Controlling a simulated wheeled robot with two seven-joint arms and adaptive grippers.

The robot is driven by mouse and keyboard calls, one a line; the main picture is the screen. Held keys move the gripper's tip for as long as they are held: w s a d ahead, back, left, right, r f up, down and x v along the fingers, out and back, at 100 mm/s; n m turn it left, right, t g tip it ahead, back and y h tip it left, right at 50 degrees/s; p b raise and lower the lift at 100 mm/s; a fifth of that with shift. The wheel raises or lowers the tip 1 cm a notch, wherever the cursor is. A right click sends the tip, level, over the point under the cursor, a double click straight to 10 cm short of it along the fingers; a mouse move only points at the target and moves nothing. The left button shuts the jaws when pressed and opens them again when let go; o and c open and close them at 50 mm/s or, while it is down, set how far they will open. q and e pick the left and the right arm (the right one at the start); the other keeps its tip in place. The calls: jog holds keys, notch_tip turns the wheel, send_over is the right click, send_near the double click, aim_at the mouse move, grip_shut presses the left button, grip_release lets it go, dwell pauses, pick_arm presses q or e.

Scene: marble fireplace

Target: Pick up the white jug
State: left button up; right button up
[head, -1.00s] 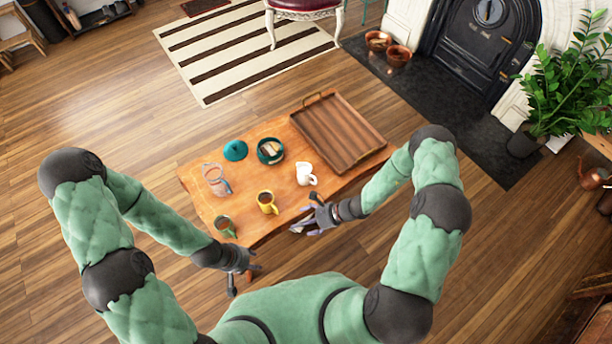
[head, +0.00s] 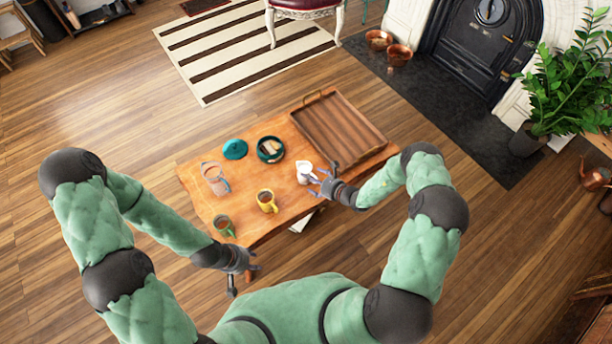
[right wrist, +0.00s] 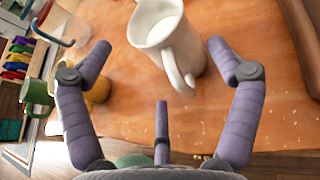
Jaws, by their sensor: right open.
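The white jug (head: 304,171) stands upright on the wooden table (head: 283,222), near its front right part. In the right wrist view the white jug (right wrist: 158,25) is at the top middle, with its handle towards my gripper. My right gripper (head: 321,183) is open and empty beside the jug; in the wrist view its spread fingers (right wrist: 155,60) are on either side of the handle, with no clear contact. My left gripper (head: 245,277) hangs low in front of the table's left end, apart from the jug; its fingers are too small to judge.
A yellow mug (head: 267,201), a green mug (head: 224,226) and a glass pitcher (head: 214,178) stand left of the jug. A wooden tray (head: 338,130) fills the table's back right.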

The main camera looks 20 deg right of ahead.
jog(key=b+x, duration=0.1)
jog(key=x, duration=0.1)
jog(key=b+x, duration=0.1)
jog(key=x, duration=0.1)
jog(key=shift+w+f, duration=0.25)
jog(key=shift+f, duration=0.15)
jog(key=shift+w+a+b, duration=0.2)
jog(key=shift+b, duration=0.1)
jog(key=c, duration=1.2)
